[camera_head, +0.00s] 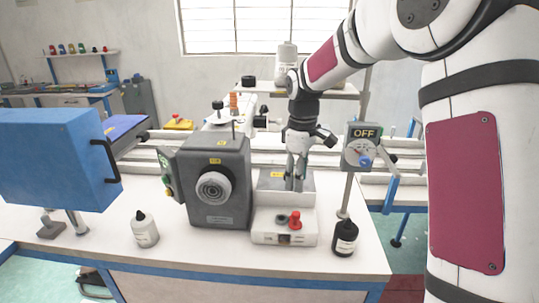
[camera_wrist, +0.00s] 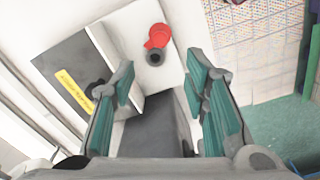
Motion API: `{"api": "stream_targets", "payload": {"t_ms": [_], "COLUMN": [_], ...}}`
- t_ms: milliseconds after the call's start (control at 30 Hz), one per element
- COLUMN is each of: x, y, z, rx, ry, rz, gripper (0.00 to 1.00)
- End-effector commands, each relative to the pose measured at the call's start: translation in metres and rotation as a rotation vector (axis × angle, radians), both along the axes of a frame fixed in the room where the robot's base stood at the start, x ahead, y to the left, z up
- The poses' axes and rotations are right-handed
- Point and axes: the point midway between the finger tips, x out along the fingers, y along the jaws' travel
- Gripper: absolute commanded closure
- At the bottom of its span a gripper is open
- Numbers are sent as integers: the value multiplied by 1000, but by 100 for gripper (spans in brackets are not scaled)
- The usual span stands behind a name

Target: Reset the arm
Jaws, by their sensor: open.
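My arm reaches in from the right of the head view, bent down over the white table. My gripper (camera_head: 296,182) points downward at a grey block with a yellow label (camera_head: 270,184), at the back of a white control box (camera_head: 270,232). In the wrist view my gripper (camera_wrist: 160,82) has its two green-padded fingers spread apart, with nothing held between them. The red knob (camera_head: 295,220) on the white box stands in front of the gripper; the knob also shows in the wrist view (camera_wrist: 156,36), beyond the fingertips.
A dark grey machine (camera_head: 222,180) stands left of the gripper. An OFF switch box (camera_head: 362,146) on a post stands to its right. A white bottle (camera_head: 145,230) and a black bottle (camera_head: 344,238) stand near the front edge. A blue box (camera_head: 55,155) fills the left.

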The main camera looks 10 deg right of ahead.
Motion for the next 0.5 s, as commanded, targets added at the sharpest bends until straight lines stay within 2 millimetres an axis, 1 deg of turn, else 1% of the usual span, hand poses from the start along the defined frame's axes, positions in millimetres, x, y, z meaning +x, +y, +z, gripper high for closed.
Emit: {"api": "stream_targets", "payload": {"t_ms": [67, 133, 233, 367, 500], "x": [-2, -6, -22, -57, -99], "y": [0, 2, 6, 11, 16], "z": [2, 10, 29, 61, 91], "rx": [-3, -9, -26, -50, -57], "ry": [-3, -13, -39, -93, -158], "rz": [-4, -18, -59, -153, -270], "gripper": [59, 59, 59, 59, 59]}}
